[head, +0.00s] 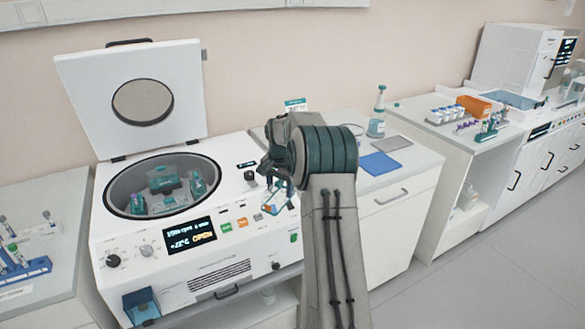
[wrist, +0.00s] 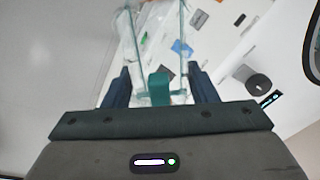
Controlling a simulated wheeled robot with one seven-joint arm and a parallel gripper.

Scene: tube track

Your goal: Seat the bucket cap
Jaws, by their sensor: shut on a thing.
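The bucket cap, clear with teal edges and a teal tab (wrist: 159,86), is between my gripper's dark fingers (wrist: 159,78) in the wrist view. My gripper (head: 277,186) is shut on it; in the head view the cap (head: 274,203) hangs below the fingers, in front of the right part of the centrifuge. The white centrifuge (head: 190,268) has its lid (head: 85,90) raised. Teal buckets (head: 197,186) sit in its round bowl, right of and around the rotor (head: 163,178). My gripper is to the right of the bowl. The bucket rims are too small to make out.
A blue mat (head: 379,163), a grey pad (head: 392,143) and a bottle (head: 377,122) are on the cabinet to the right. A blue tube rack (head: 22,268) is at far left. The raised lid stands behind the bowl.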

